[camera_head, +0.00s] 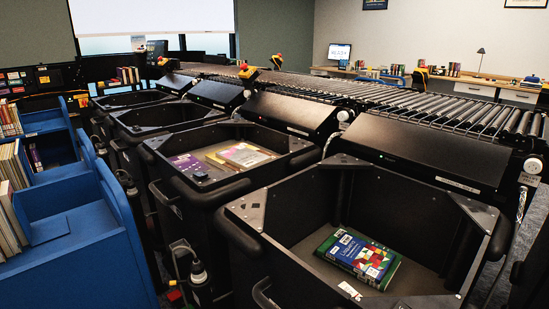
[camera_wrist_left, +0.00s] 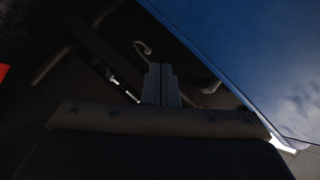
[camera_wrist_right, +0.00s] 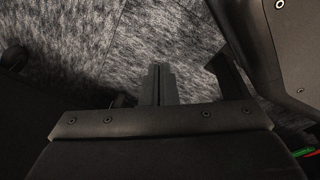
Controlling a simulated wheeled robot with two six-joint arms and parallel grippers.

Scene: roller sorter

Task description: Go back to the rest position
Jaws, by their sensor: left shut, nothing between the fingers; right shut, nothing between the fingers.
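My left gripper (camera_wrist_left: 161,84) shows in the left wrist view with its two fingers together and nothing between them. It hangs beside a blue panel (camera_wrist_left: 250,50), over a dark area. My right gripper (camera_wrist_right: 157,85) shows in the right wrist view, also shut and empty, above a grey carpeted floor (camera_wrist_right: 130,40). Neither gripper shows in the head view.
A black bin (camera_head: 290,245) at the front holds a blue-green book (camera_head: 357,257). Another bin (camera_head: 205,195) behind it holds several books. Blue book carts (camera_head: 90,250) stand at the left. The roller conveyor (camera_head: 450,115) runs behind the bins.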

